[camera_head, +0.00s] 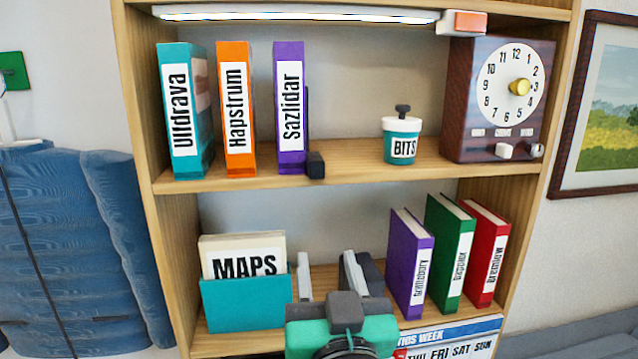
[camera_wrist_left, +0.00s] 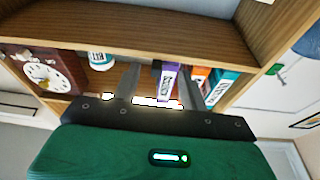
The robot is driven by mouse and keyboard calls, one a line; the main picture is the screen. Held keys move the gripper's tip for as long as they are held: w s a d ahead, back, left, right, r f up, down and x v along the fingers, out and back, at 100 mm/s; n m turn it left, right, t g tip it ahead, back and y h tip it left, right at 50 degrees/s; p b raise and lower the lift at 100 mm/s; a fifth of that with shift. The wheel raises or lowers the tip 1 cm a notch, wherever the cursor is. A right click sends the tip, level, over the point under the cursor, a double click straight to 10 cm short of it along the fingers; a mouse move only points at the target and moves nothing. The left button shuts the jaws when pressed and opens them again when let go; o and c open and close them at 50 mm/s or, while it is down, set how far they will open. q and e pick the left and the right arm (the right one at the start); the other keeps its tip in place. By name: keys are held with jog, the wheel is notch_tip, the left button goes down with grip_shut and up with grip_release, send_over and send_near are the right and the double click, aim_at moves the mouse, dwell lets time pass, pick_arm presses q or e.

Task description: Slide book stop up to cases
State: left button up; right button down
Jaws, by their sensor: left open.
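Three upright cases stand on the upper shelf: teal Ulldrava (camera_head: 185,110), orange Hapstrum (camera_head: 237,110) and purple Sazlidar (camera_head: 290,108), with gaps between them. The black book stop (camera_head: 316,165) stands at Sazlidar's right side, its thin upright plate close against it; I cannot tell if they touch. My left gripper (camera_head: 326,258) is open and empty, in front of the lower shelf, below the book stop. In the left wrist view, turned over, the open fingers (camera_wrist_left: 162,72) frame purple Sazlidar (camera_wrist_left: 168,80). The book stop is not clear there. My right gripper is not in view.
A BITS jar (camera_head: 402,138) and a clock (camera_head: 500,95) stand right on the upper shelf, with free room between book stop and jar. Below are a MAPS holder (camera_head: 245,303), a dark grey object (camera_head: 373,273) partly hidden by my gripper, and purple, green and red books (camera_head: 450,255).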

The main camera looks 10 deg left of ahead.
aim_at(318, 171)
pick_arm(q)
notch_tip(318, 171, up, 4)
jog(key=s+d+n+t+y, duration=0.1)
jog(key=s, duration=0.1)
jog(key=p+x, duration=0.2)
jog(key=x, duration=0.2)
jog(key=p+x, duration=0.3)
jog(key=x, duration=0.1)
jog(key=p+x, duration=0.2)
jog(key=x, duration=0.2)
jog(key=shift+w+a+r+p, duration=0.1)
jog(key=shift+w+r+p, duration=0.05)
jog(key=shift+r+p, duration=0.2)
jog(key=shift+w+a, duration=0.15)
jog(key=shift+w, duration=0.35)
grip_shut()
